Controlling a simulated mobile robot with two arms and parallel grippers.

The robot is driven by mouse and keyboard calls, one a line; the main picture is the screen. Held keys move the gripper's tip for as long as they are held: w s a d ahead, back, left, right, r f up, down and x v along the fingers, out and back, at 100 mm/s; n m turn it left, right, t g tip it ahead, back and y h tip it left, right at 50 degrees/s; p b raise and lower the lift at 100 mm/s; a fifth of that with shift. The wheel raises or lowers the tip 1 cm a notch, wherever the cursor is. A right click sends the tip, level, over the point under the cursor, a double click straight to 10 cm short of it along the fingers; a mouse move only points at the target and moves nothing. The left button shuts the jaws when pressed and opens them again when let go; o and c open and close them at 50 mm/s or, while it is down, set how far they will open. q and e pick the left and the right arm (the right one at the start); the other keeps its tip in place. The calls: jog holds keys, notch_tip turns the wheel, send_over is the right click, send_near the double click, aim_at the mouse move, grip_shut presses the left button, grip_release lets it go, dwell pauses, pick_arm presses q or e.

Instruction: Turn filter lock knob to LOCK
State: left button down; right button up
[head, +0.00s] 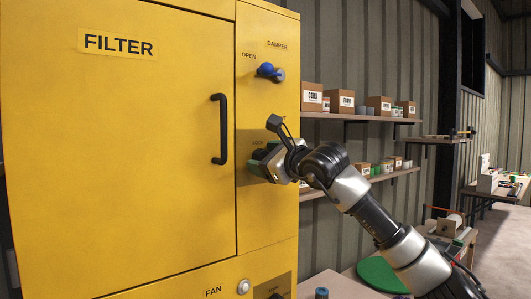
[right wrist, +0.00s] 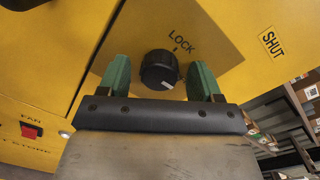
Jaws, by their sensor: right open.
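The filter lock knob (right wrist: 159,70) is black and round, on the yellow filter cabinet (head: 130,160). A pale mark shows on its lower-right edge in the right wrist view. The LOCK label (right wrist: 182,41) and a short tick are above it, so the mark points away from LOCK. My right gripper (right wrist: 160,73) is open, its green fingers on either side of the knob, with a gap visible at each side. My left gripper is not in view.
A blue damper handle (head: 267,70) sticks out above my right gripper. A black door handle (head: 219,130) is to its left. A SHUT label (right wrist: 271,43) and a red fan switch (right wrist: 32,131) show in the right wrist view. Shelves with boxes (head: 312,97) stand to the right.

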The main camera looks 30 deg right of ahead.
jog(key=shift+c, duration=0.3)
jog(key=c, duration=0.9)
jog(key=shift+n, duration=0.4)
jog(key=shift+n+h+p, duration=0.5)
jog(key=shift+n+p, duration=0.55)
jog(key=shift+n, duration=7.25)
jog(key=shift+f+g, duration=0.15)
jog(key=shift+g, duration=0.15)
jog(key=o, duration=1)
jog(key=shift+c, duration=0.2)
